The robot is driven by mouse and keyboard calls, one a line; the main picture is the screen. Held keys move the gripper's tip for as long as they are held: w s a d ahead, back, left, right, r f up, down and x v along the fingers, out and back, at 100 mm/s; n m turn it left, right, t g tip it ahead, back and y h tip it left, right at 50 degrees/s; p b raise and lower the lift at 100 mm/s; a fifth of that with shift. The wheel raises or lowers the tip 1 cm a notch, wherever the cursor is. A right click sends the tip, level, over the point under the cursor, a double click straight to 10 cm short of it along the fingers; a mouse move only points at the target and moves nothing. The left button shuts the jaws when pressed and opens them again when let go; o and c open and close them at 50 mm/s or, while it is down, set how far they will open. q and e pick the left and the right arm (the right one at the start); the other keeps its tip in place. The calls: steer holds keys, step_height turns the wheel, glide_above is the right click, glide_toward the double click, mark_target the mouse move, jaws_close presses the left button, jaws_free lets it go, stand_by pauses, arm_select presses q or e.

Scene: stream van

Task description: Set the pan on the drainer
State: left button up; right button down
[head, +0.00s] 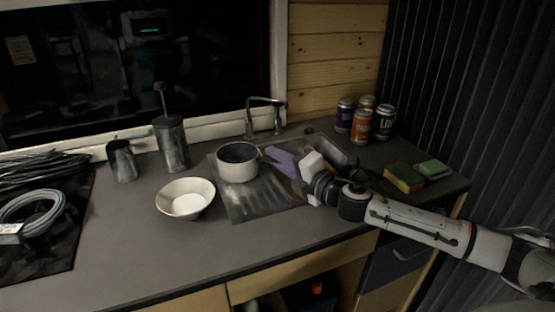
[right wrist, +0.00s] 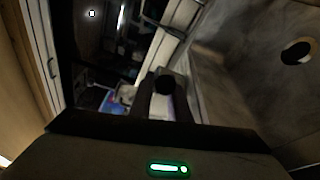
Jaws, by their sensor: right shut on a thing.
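The pan (head: 238,168) is a small pale pot with a dark inside, upright at the back left part of the drainer. The drainer (head: 255,207) is a ridged metal board left of the sink. I cannot tell whether the pan's base touches it. My right gripper (head: 272,157) reaches in from the right, its purplish fingers beside the pan, shut on its handle, which they mostly hide. In the right wrist view a dark round handle end (right wrist: 165,84) shows between the fingers. My left gripper is not in view.
A white bowl (head: 186,202) stands just left of the drainer. A tall grey canister (head: 172,145) and a grey jug (head: 122,160) stand behind it. A tap (head: 265,103) rises behind the sink. Several cans (head: 362,127) and sponges (head: 404,178) are at right. The front counter is clear.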

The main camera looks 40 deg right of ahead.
steer(key=c, duration=2.1)
jaws_free()
steer(key=shift+f, duration=0.15)
steer(key=o, duration=0.4)
steer(key=shift+o, duration=0.2)
steer(key=shift+r, duration=0.2)
steer(key=s, duration=0.6)
steer(key=s+b, duration=0.1)
steer(key=s, duration=0.3)
steer(key=shift+s+d+r, duration=0.1)
steer(key=shift+d+r, duration=0.15)
steer(key=shift+s+d+r, duration=0.1)
steer(key=shift+s+r, duration=0.05)
steer(key=shift+s, duration=0.75)
